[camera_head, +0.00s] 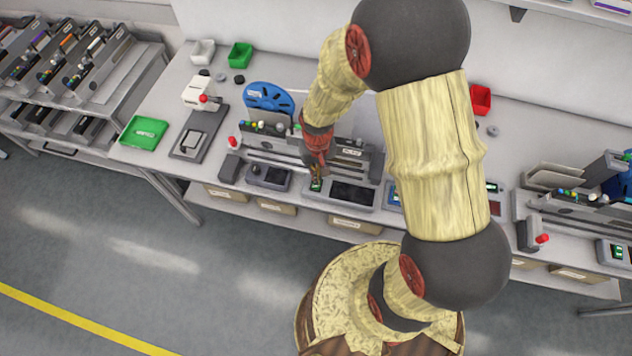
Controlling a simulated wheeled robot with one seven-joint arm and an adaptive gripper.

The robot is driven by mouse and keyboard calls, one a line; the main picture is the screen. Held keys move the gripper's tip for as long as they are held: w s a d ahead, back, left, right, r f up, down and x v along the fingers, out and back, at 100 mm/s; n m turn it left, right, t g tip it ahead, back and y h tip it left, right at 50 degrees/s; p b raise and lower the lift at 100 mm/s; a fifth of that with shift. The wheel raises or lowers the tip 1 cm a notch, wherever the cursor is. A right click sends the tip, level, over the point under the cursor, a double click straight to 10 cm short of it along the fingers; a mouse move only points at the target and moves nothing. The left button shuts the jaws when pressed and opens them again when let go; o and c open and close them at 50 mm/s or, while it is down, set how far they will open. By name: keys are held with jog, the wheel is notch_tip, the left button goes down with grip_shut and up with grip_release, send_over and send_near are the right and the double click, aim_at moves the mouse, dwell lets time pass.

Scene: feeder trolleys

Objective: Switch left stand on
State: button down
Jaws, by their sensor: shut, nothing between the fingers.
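The left stand (350,158) is a long grey feeder stand on the bench, with a blue reel (269,97) at its back left. Along its front edge are a small dark-screened box (269,177), a small green-lit part (316,185) and a wider panel with a dark screen (351,193). My gripper (317,176) is shut and empty, pointing down at the stand's front edge, close above the green-lit part. I cannot tell whether it touches. A power switch cannot be made out.
A second stand (575,210) with a red button (542,239) is at the right. A green tray (143,133) and a grey device (192,143) lie left on the bench (160,98). A feeder trolley (120,85) stands far left. The floor in front is clear.

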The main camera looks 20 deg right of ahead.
jog(key=shift+f+b, duration=0.35)
jog(key=shift+f, duration=0.2)
jog(key=shift+r, duration=0.1)
jog(key=shift+r+p, duration=2.65)
jog(key=shift+r, duration=0.85)
jog(key=shift+f, duration=0.1)
jog(key=s+r+t+b, duration=0.2)
jog(key=s+r+b, duration=0.3)
jog(key=r, duration=0.6)
jog(key=s+r+n+t+b, duration=0.1)
jog(key=s+r+t+b, duration=0.2)
jog(key=s+r, duration=0.6)
notch_tip(320, 180, up, 2)
jog(key=b, duration=0.2)
jog(key=shift+t+b, duration=0.3)
jog(key=shift+b, duration=0.1)
